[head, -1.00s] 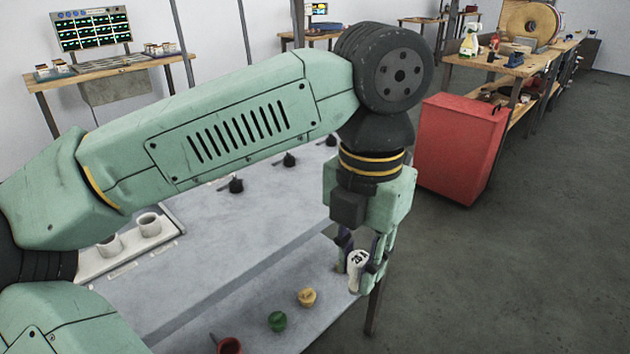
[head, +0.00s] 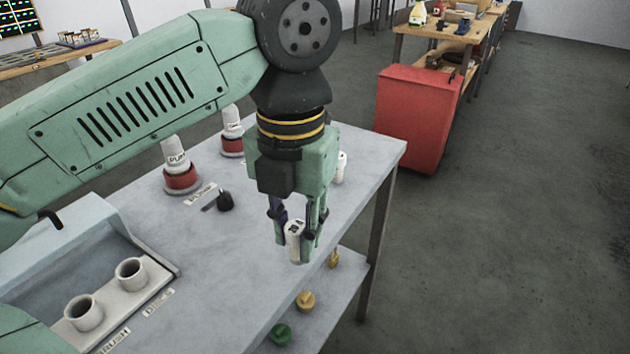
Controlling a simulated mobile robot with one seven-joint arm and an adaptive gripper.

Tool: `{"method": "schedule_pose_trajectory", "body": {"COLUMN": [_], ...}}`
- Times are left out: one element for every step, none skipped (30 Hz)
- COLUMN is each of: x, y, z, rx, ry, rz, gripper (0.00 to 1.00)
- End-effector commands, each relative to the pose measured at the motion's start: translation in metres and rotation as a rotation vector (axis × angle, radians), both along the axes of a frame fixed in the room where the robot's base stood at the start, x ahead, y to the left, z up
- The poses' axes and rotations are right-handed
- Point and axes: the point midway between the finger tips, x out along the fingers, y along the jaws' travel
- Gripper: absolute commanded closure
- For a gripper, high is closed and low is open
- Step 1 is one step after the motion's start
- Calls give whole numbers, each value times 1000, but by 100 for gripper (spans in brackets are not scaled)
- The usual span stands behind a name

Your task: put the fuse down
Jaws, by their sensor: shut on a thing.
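The fuse (head: 294,243) is a white cylinder with dark lettering on it. My gripper (head: 297,236) points down and is shut on the fuse, one finger on each side. The fuse is upright near the front edge of the grey table (head: 228,262). I cannot tell whether its lower end touches the top or hangs just above it.
Two white cylinders stand in red bases (head: 181,180) (head: 231,146) at the back. Another white cylinder (head: 341,168) stands behind my gripper. A black knob (head: 225,201) and a holder with two cups (head: 130,272) are left. Yellow (head: 305,301) and green (head: 280,333) caps lie on a lower shelf.

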Motion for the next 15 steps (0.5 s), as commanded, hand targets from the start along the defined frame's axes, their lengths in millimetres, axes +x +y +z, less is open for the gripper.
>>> {"method": "schedule_pose_trajectory", "body": {"x": [8,15,25,33,41,52,60,68,79,87,95,104,111,116,123], "y": [-2,-2,-4,-4,-5,-6,-7,-8,-9,-9,-10,-11,-11,-12,-13], "z": [2,1,1,1,0,-1,-2,-2,-3,-4,-5,-6,-7,-8,-9], "rx": [-1,-1,-2,-3,-3,-2,-3,-3,-2,-3,-3,-2,-3,-3,-2], "ry": [3,3,3,3,3,3,3,3,3,3,3,3,3,3,2], "rz": [-2,-2,-2,-1,-2,-1,-2,-1,-2,-1,-1,-2,-1,-1,-1], "gripper": [100,100,100,100,100,100,100,100,100,100,100,100,100,100,100]}}
